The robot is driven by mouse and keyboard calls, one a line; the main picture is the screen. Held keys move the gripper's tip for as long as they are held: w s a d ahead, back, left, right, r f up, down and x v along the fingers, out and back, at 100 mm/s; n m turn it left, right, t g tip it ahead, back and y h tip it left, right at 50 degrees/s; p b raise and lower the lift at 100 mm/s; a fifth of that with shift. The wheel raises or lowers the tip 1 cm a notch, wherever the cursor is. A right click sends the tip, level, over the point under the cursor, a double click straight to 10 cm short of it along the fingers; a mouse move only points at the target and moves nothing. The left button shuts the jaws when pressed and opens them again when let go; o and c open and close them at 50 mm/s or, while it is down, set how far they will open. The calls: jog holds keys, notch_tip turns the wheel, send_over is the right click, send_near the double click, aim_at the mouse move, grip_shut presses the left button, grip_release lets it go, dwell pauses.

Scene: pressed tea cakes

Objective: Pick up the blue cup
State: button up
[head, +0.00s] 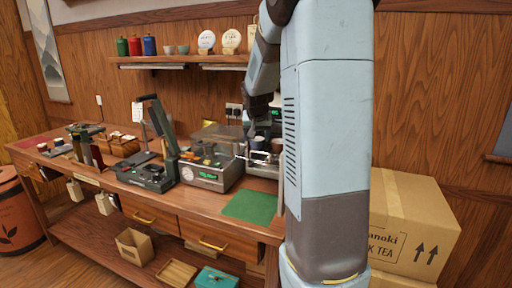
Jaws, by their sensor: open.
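A small dark-blue cup (258,143) stands at the back right of the wooden workbench, beside my arm column's edge. It is small in the head view and partly covered. A paler cup (277,146) is just right of it. My gripper (252,128) hangs down just above and slightly left of the blue cup, with its jaws open and nothing seen between them. I cannot tell whether a fingertip touches the cup.
A scale with a green display (209,174) and a dark press (152,172) stand left of the cups. A green mat (250,206) lies in front. Cardboard boxes (412,225) are stacked at right. A wall shelf (180,59) holds canisters, including a blue one (149,46).

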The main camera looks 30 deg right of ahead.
aim_at(257, 140)
jog(key=shift+x, duration=1.55)
jog(key=shift+c, duration=0.4)
jog(key=c, duration=0.7)
jog(key=shift+r, duration=0.15)
